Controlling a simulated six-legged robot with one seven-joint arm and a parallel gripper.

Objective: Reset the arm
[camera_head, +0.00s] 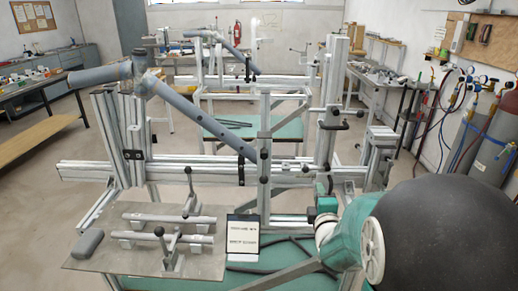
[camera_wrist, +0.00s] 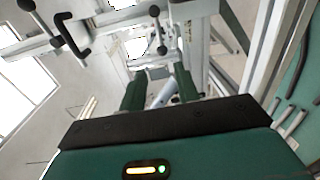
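My gripper shows in the wrist view (camera_wrist: 160,78) as two dark green fingers, spaced apart with a clear gap between them. A grey tube shows through the gap, beyond the fingers, and nothing is held. In the head view my arm's green and white end part is at the lower right, in front of the jig. The fingers cannot be made out clearly there. The frame jig (camera_head: 190,172) is built of aluminium profiles with black-knobbed clamps. A grey tube frame (camera_head: 205,122) sits on it, with a long tube slanting down to the right.
Gas cylinders (camera_head: 492,135) stand at the right wall. Open floor lies left of the jig.

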